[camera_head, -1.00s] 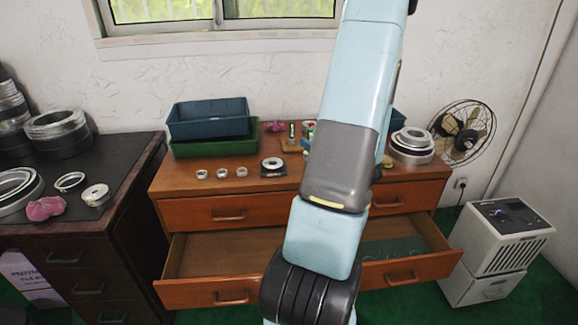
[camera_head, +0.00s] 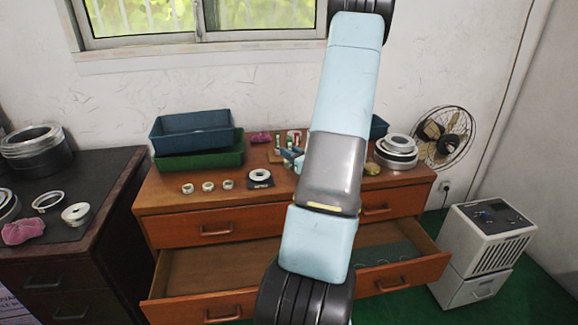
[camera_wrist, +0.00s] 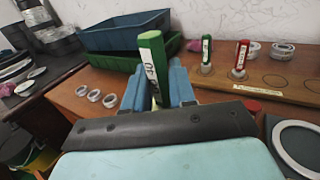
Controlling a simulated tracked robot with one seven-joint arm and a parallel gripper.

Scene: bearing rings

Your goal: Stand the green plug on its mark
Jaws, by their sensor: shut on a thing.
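My gripper (camera_wrist: 160,88) has blue fingers and is shut on a green plug (camera_wrist: 152,58) with a white label. The plug leans slightly in the wrist view, and its lower end is hidden behind the fingers and wrist plate. Beyond it, a wooden board (camera_wrist: 220,83) bears outlined circles as marks. A second green plug (camera_wrist: 206,48) and a red plug (camera_wrist: 242,52) stand upright on the board. In the head view my gripper (camera_head: 292,156) is partly hidden by my arm, close to the board. I cannot tell whether the held plug touches anything.
Several small rings (camera_head: 208,186) lie on the dresser left of a dark square base with a ring (camera_head: 260,178). Blue and green trays (camera_head: 190,130) stand behind. Stacked metal rings (camera_head: 396,152) stand to the right. A dresser drawer (camera_head: 205,305) is pulled open.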

